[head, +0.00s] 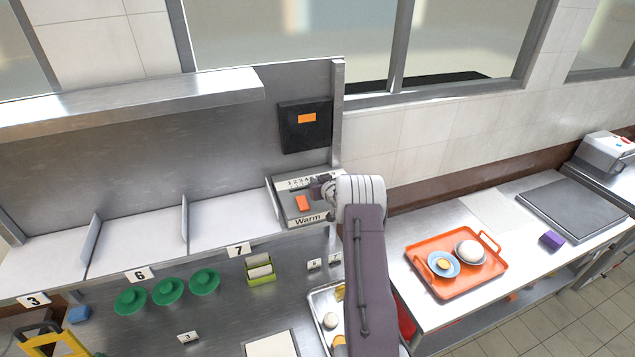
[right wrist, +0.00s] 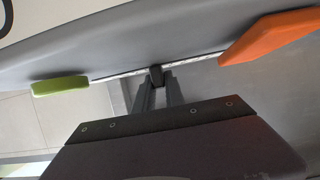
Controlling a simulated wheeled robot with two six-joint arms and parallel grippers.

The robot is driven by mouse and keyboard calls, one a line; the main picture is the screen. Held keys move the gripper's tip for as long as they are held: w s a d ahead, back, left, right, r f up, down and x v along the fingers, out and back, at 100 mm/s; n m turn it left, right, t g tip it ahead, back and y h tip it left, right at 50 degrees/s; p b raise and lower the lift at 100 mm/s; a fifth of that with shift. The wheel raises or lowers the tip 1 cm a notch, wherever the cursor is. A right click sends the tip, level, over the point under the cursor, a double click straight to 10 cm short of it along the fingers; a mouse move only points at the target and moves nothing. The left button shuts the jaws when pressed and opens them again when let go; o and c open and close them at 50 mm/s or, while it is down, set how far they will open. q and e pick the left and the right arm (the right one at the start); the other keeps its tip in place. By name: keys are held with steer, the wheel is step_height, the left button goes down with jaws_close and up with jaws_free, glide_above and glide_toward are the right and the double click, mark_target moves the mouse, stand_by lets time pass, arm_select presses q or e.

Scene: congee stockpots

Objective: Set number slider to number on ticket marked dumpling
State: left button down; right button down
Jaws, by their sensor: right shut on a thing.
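The slider panel (head: 290,213), marked "Warm", sits at the right end of the steel shelf. Its number scale (head: 297,183) runs along the back edge; the first digits show and the rest are behind my right gripper (head: 318,188). In the right wrist view my right gripper (right wrist: 157,88) is shut on the small dark slider knob (right wrist: 157,72), which stands in a thin slot. The number at the knob cannot be read. I cannot make out a ticket marked dumpling. My left gripper is not in view.
An orange block (head: 303,203) on the panel is close to my right gripper. A black box (head: 305,125) hangs on the back wall. Green dishes (head: 168,291) and a lime card holder (head: 260,270) stand below. An orange tray (head: 470,284) is at right.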

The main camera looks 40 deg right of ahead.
mark_target(306, 190)
steer(key=a+b, duration=0.1)
steer(key=a, duration=0.1)
steer(key=w+a+b, duration=0.1)
steer(key=a+b, duration=0.1)
steer(key=shift+w, duration=0.2)
steer(key=shift+a+r, duration=0.15)
steer(key=shift+a, duration=0.15)
steer(key=c, duration=1.4)
jaws_free()
steer(key=shift+d, duration=0.25)
